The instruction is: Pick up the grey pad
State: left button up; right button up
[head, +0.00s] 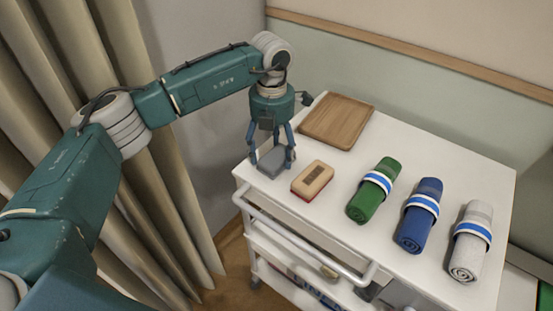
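The grey pad (271,164) is a small flat block near the left front corner of the white cart top. My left gripper (271,158) points down over it, with one finger on each side of the pad. The fingers are wide apart and very close to the pad's sides; I cannot tell whether they press on it. The pad appears to be at the cart's surface, and I see no clear lift. Part of its top is hidden under the gripper. My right gripper is not in view.
A tan block with a red base (312,180) lies just right of the pad. A wooden tray (337,120) is behind. Green (373,190), blue (418,215) and white (470,241) rolled towels lie to the right. A rail (300,243) runs along the cart's front; a curtain (155,225) hangs left.

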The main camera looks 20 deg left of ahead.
aim_at(272, 153)
pick_arm(q)
jog(key=shift+r, duration=0.15)
jog(key=shift+r, duration=0.65)
notch_tip(272, 153, up, 18)
jog(key=shift+r+b, duration=0.25)
jog(key=shift+b, duration=0.75)
jog(key=o, duration=0.4)
jog(key=shift+c, duration=1.6)
jog(key=shift+f, duration=0.1)
